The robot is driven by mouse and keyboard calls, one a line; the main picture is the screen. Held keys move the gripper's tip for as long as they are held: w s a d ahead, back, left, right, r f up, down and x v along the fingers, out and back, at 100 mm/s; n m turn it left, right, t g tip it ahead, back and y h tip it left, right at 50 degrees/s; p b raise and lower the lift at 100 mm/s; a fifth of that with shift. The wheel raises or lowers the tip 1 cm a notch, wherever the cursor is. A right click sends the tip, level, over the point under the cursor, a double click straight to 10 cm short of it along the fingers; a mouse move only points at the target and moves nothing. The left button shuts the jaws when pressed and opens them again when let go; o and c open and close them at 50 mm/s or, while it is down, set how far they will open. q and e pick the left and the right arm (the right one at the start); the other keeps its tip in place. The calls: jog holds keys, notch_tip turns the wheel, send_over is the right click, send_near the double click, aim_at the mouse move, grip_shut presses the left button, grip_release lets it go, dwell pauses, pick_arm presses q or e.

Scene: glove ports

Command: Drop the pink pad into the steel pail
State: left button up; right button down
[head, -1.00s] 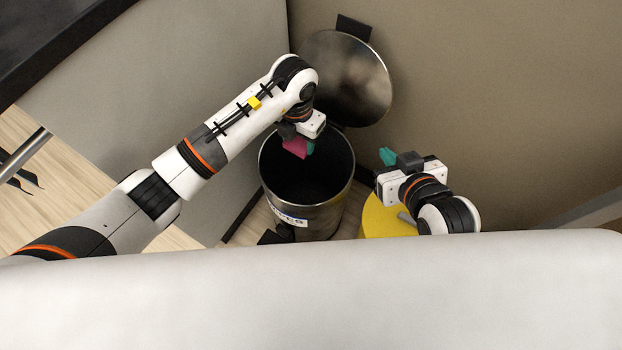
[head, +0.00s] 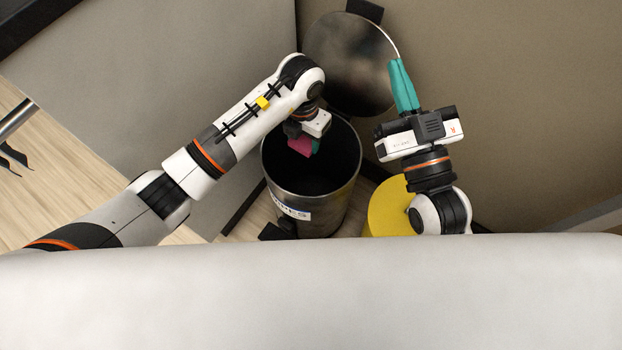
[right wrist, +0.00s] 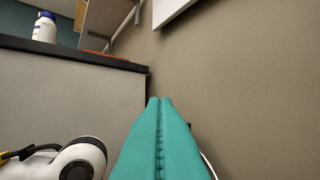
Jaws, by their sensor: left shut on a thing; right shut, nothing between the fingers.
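The pink pad (head: 301,146) is in my left gripper (head: 308,146), which is shut on it over the mouth of the steel pail. The steel pail (head: 312,208) stands open, with a label on its front and a dark inside. Its round lid (head: 345,60) is tilted up at the back. My right gripper (head: 398,62) has teal fingers, is shut and empty, and points up by the lid's right edge. In the right wrist view its teal fingers (right wrist: 158,105) are pressed together. Whether they touch the lid I cannot tell.
A yellow round container (head: 386,208) stands right of the pail, partly under my right arm. A pale wall edge (head: 310,290) crosses the front. A beige wall (head: 530,110) is at the right. A white bottle (right wrist: 44,27) stands on a dark ledge in the right wrist view.

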pick_arm(q)
jog(key=shift+f+b, duration=0.4)
jog(key=shift+f, duration=0.35)
pick_arm(e)
jog(key=shift+s+r+t+y, duration=0.15)
jog(key=shift+s+r+t, duration=0.3)
jog(key=shift+r+t, duration=0.25)
jog(key=shift+s+r+t+y, duration=0.2)
jog(key=shift+s+r+t, duration=0.25)
jog(key=shift+r+t, duration=0.25)
jog(key=shift+s+r+t+y, duration=0.15)
jog(key=shift+s+r+t, duration=0.4)
jog(key=shift+r, duration=0.25)
jog(key=shift+w, duration=0.1)
pick_arm(q)
jog(key=o, duration=1)
jog(key=shift+o, duration=0.2)
